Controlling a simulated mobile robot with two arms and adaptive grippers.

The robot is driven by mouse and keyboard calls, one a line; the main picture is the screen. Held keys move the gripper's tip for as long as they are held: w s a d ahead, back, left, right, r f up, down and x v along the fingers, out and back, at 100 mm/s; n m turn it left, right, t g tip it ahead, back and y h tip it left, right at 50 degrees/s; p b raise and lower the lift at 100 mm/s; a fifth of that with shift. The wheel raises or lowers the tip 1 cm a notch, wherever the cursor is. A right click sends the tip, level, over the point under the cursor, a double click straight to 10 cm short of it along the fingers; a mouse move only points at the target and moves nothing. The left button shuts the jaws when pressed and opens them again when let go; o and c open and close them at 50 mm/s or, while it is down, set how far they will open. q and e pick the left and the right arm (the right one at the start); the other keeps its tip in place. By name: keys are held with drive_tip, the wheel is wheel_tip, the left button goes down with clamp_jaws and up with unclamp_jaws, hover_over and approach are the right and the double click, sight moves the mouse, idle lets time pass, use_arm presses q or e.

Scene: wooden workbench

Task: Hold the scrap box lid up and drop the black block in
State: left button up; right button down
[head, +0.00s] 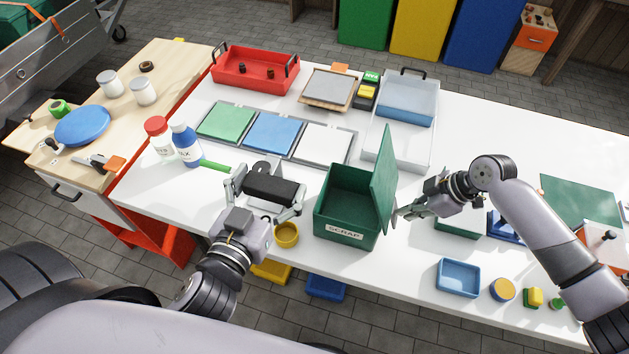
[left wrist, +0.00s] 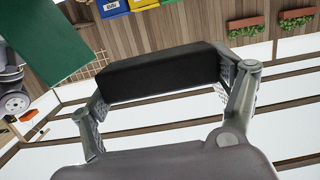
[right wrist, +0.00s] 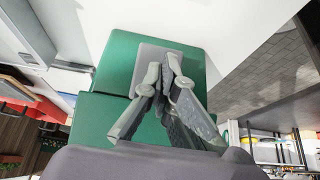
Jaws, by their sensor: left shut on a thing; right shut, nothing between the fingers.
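The green scrap box (head: 341,228), labelled SCRAP, stands near the front edge of the bench. Its lid (head: 384,183) is raised upright on the right side, and the box is open. My right gripper (head: 398,215) is shut and empty, beside the lid's outer side; in the right wrist view its fingertips (right wrist: 168,62) lie in front of green surfaces. Whether they touch the lid is unclear. My left gripper (head: 268,200) is shut on the black block (head: 271,188), holding it left of the box. The block (left wrist: 158,72) spans between the fingers in the left wrist view.
A yellow round container (head: 286,235) stands just left of the box. Green, blue and white panels (head: 272,133) lie behind the black block. A blue tray (head: 459,278) and small pieces sit at the front right. White bench surface is free behind the right gripper.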

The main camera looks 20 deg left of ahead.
use_arm(q)
drive_tip(key=w+d+f, duration=0.4)
drive_tip(key=w+d, duration=0.1)
drive_tip(key=w, duration=0.2)
drive_tip(key=w+d+f, duration=0.4)
drive_tip(key=w+d, duration=0.1)
drive_tip(key=w, duration=0.2)
drive_tip(key=shift+s+d+f, duration=0.1)
drive_tip(key=shift+f, duration=1.2)
drive_tip(key=shift+s+d+f, duration=0.1)
drive_tip(key=shift+f, duration=1.2)
drive_tip(key=o, duration=1.2)
drive_tip(key=shift+c, duration=0.2)
drive_tip(key=s+r, duration=0.1)
drive_tip(key=s, duration=1)
drive_tip(key=shift+s+r, duration=0.4)
